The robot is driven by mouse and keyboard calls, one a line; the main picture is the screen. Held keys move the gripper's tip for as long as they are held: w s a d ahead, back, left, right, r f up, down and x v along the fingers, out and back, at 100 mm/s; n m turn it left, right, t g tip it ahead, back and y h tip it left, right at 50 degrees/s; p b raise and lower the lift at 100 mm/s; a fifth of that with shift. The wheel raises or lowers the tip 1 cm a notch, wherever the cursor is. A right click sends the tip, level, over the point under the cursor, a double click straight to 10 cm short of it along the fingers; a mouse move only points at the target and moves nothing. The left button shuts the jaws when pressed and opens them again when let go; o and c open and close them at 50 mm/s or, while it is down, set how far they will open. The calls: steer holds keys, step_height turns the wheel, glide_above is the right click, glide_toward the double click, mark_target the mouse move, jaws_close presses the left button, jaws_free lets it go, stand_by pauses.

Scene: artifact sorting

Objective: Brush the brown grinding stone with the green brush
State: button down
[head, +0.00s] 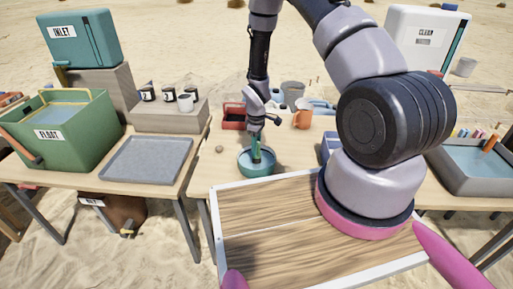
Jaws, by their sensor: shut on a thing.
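My gripper (257,130) is shut on the green brush (256,149) and points down above the table. The brush's lower end reaches into a teal bowl (243,167); I cannot tell whether it touches the bottom. A small brownish lump (219,149) lies on the table left of the bowl. It may be the brown grinding stone, but it is too small to be sure. The inside of the bowl is largely hidden by the brush.
A red tray (233,124), an orange mug (301,119) and grey vessels (292,91) stand behind the bowl. A blue container (329,146) is to the right, partly behind my arm. A grey tray (148,160) and green bin (80,141) are on the left table.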

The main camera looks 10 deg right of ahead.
steer(key=shift+f, duration=0.6)
stand_by(0.3)
